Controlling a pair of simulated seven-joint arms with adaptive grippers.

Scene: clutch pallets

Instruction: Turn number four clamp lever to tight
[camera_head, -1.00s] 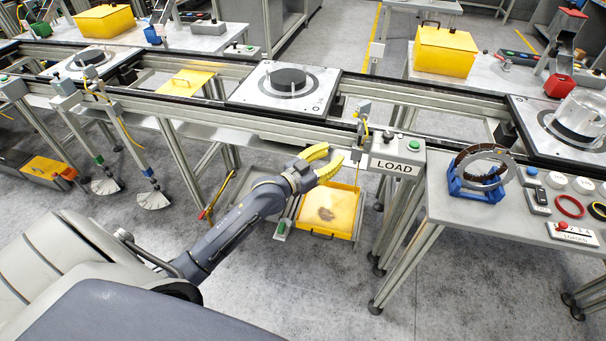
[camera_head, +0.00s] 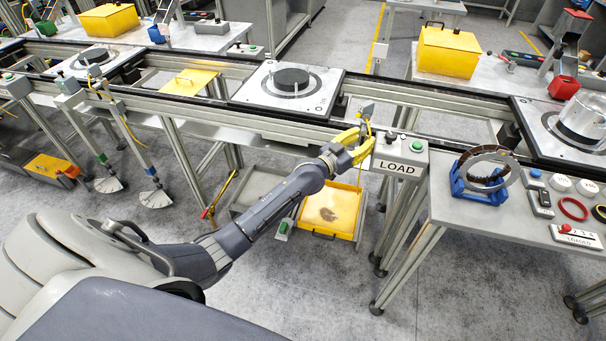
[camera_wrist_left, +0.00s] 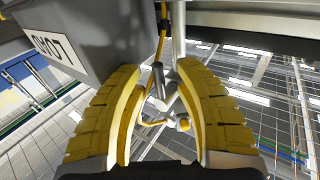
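My left gripper (camera_head: 364,136) is at the conveyor's front rail, just left of the grey LOAD box (camera_head: 400,168). Its yellow fingers are apart. In the left wrist view the open fingers (camera_wrist_left: 160,68) stand either side of a small grey cylindrical fitting (camera_wrist_left: 158,78) with a yellow-tipped part (camera_wrist_left: 183,124) and a yellow cable. I cannot tell whether the fingers touch it. In the head view a small grey fitting (camera_head: 366,110) shows just above the fingertips. No number four marking is legible, so I cannot tell which part is that clamp lever. My right gripper is out of view.
A pallet (camera_head: 318,104) with a dark disc sits on the conveyor behind the gripper. A yellow tray (camera_head: 345,232) lies below the arm. At right, a bench (camera_head: 455,222) bears a blue stand (camera_head: 462,188) with a ring. Fan-shaped plates (camera_head: 155,199) stand at left.

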